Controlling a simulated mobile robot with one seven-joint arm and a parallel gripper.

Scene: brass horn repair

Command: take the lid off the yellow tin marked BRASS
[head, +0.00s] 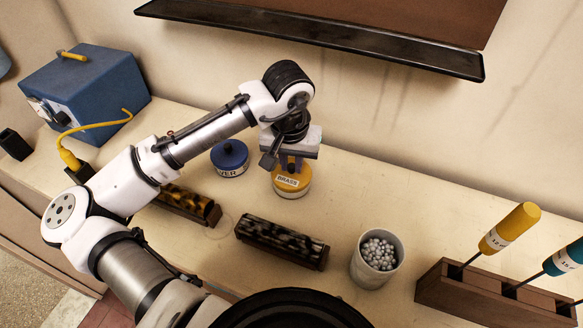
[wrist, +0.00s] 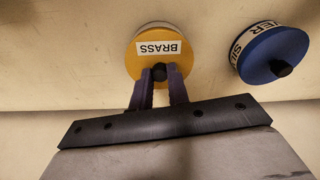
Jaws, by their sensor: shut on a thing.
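The yellow tin marked BRASS (head: 290,182) stands on the bench near the wall, and its yellow lid (wrist: 148,66) shows from above in the wrist view. The lid has a small black knob (wrist: 159,70) near the fingertips. My gripper (wrist: 160,77) comes in over the lid with its two purple fingers on either side of the knob, shut on it. In the head view my gripper (head: 290,165) is just above the tin. The lid appears seated on the tin; the fingers hide part of the lid's near side.
A blue tin marked SILVER (wrist: 270,54) stands beside the yellow one; it also shows in the head view (head: 230,160). Two dark racks (head: 282,242) (head: 188,203) and a white cup of pale beads (head: 377,258) stand nearer. A wooden screwdriver holder (head: 480,295) is at right. A dark shelf edge (head: 310,33) hangs above.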

